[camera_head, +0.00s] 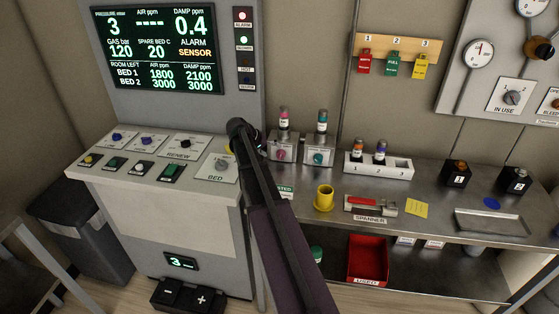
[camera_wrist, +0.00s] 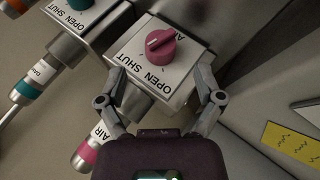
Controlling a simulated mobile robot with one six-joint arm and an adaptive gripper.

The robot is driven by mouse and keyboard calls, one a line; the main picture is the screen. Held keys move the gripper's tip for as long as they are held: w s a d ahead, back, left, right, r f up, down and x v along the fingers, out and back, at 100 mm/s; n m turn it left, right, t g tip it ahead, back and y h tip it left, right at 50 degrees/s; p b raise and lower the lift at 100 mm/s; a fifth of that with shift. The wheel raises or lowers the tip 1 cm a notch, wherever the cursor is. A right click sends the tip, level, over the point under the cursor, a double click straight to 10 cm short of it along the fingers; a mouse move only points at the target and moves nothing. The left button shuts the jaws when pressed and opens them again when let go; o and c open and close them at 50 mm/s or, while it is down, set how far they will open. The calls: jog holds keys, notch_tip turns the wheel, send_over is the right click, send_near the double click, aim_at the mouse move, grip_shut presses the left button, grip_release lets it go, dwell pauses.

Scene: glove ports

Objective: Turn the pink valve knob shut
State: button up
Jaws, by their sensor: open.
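The pink valve knob (camera_head: 281,155) sits on the front of a small metal block, left of the teal knob (camera_head: 318,158). In the wrist view the pink knob (camera_wrist: 162,46) is on a plate marked OPEN, SHUT and AIR. It has a pale pointer line, but I cannot tell which mark that line points to. My gripper (camera_wrist: 160,75) is open and empty. Its fingers frame the plate, with the knob between and beyond the tips, apparently untouched. In the head view my arm hides the gripper. A pink-banded cylinder (camera_wrist: 88,152) marked AIR adjoins the block.
The teal valve's plate (camera_wrist: 85,15) and teal-banded cylinder (camera_wrist: 32,80) are close on the left in the wrist view. A yellow cup (camera_head: 324,198), a spanner tray (camera_head: 370,208) and a yellow note (camera_head: 417,208) lie on the bench. A control console (camera_head: 150,165) stands left.

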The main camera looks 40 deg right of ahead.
aim_at(279, 155)
jog(key=shift+b+x, duration=1.7)
jog(key=shift+x, duration=1.05)
jog(key=c, duration=1.1)
